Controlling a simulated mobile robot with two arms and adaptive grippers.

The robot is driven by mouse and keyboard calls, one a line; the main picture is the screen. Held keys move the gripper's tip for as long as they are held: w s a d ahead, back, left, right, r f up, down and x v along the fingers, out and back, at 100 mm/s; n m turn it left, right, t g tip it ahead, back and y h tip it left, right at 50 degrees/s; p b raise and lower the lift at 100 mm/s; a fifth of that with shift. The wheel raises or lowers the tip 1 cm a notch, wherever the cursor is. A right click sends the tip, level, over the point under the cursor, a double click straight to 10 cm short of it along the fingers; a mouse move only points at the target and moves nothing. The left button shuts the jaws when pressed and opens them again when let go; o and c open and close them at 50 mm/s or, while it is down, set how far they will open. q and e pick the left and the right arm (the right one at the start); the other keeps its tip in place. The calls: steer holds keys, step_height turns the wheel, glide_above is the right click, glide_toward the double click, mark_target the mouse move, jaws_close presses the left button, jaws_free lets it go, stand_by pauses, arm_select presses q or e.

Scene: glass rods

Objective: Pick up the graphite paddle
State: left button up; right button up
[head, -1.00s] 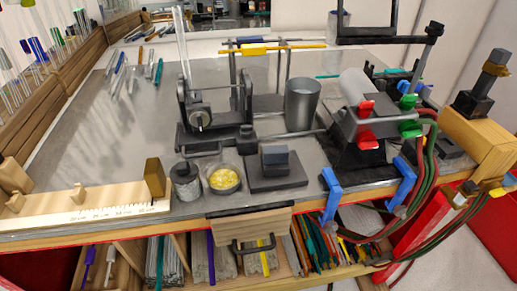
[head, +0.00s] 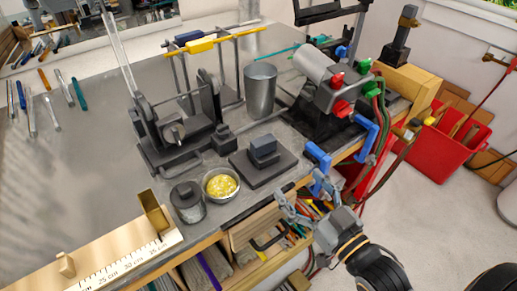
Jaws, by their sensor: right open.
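A dark grey block (head: 263,147) sits on a flat dark slab (head: 283,168) near the front edge of the workbench. These are the most graphite-like pieces in view, but I cannot tell for certain which piece is the paddle. No paddle handle is clearly visible. My right gripper (head: 287,208) is open and empty, at the bench's front edge, in front of the slab and apart from it. It partly covers the open drawer below. My left gripper is not in view.
A jar (head: 188,203) and a dish of yellow bits (head: 221,184) stand left of the slab. A metal cup (head: 260,90) stands behind it. The torch (head: 325,78) and blue clamps (head: 318,170) are to the right. A wooden ruler (head: 110,262) lies front left.

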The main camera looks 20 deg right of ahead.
mark_target(267, 149)
steer(key=p+x, duration=0.1)
steer(key=x, duration=0.5)
steer(key=shift+w+p, duration=0.35)
steer(key=shift+w+a, duration=0.1)
steer(key=shift+w, duration=0.25)
steer(key=shift+w+a+r+p, duration=0.15)
steer(key=shift+w+r+p, duration=0.15)
steer(key=shift+p, duration=0.15)
steer(key=p+x, duration=0.1)
steer(key=x, duration=0.2)
steer(key=shift+w+a+r+p, duration=0.1)
steer(key=shift+w+a+p, duration=0.15)
steer(key=shift+a+p, duration=0.1)
steer(key=shift+w+a, duration=0.1)
steer(key=shift+w, duration=0.35)
steer(key=shift+s, duration=0.1)
steer(key=shift+c, duration=0.2)
